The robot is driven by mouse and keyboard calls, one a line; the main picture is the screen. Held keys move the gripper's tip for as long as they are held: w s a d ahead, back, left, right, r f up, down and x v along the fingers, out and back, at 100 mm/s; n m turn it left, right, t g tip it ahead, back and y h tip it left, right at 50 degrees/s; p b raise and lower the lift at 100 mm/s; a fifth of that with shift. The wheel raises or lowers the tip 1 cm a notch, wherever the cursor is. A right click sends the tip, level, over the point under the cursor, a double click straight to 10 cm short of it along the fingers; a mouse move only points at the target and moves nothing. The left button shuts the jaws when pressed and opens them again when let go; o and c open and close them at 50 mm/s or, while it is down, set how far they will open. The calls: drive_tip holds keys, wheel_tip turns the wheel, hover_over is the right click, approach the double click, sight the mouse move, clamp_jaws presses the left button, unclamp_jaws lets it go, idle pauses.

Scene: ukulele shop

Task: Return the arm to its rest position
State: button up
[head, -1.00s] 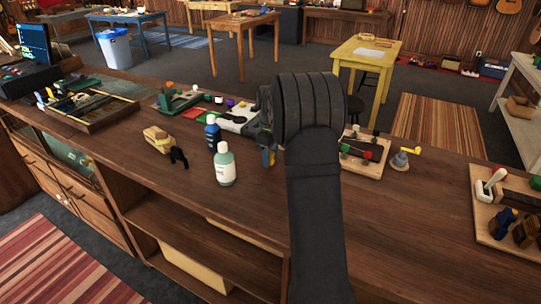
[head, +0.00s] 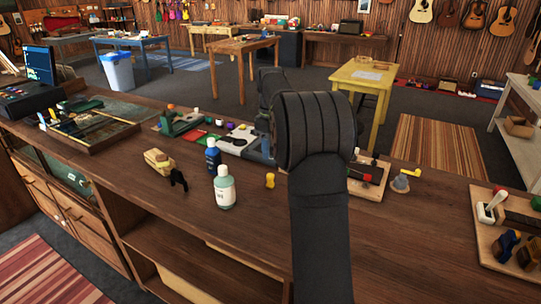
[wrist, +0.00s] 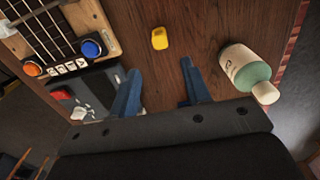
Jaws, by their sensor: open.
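My gripper shows in the wrist view (wrist: 158,80) with its two blue fingers apart and nothing between them. It hangs above the brown wooden counter (head: 430,230). A small yellow piece (wrist: 159,38) lies on the counter just beyond the fingertips, apart from them; it also shows in the head view (head: 270,180). In the head view my dark arm rises across the middle and hides most of the gripper.
A white bottle with green contents (head: 224,188) and a blue bottle (head: 213,156) stand left of the yellow piece. A wooden block (head: 158,159) lies farther left. Boards with small parts lie behind my arm and at right (head: 500,250). The front counter strip is fairly clear.

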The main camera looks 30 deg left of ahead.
sight(271, 175)
idle(0.3)
drive_tip(key=shift+f, duration=4.1)
drive_tip(key=shift+f, duration=1.75)
wheel_tip(271, 175, up, 4)
drive_tip(key=shift+f, duration=0.1)
drive_tip(key=d+r, duration=0.7)
drive_tip(key=d, duration=0.5)
drive_tip(key=s+d+m, duration=0.1)
drive_tip(key=s+d, duration=0.2)
drive_tip(key=s, duration=0.6)
drive_tip(key=s+d+m, duration=0.1)
drive_tip(key=s+d, duration=0.2)
drive_tip(key=s, duration=0.6)
drive_tip(key=a+f, duration=0.2)
drive_tip(key=a, duration=0.1)
drive_tip(key=s+a+f, duration=0.1)
drive_tip(key=a+f, duration=0.1)
drive_tip(key=a, duration=0.1)
drive_tip(key=a+f, duration=0.1)
drive_tip(key=a, duration=0.2)
drive_tip(key=shift+s+a+f, duration=0.25)
drive_tip(key=shift+a+f, duration=0.05)
drive_tip(key=shift+f, duration=0.1)
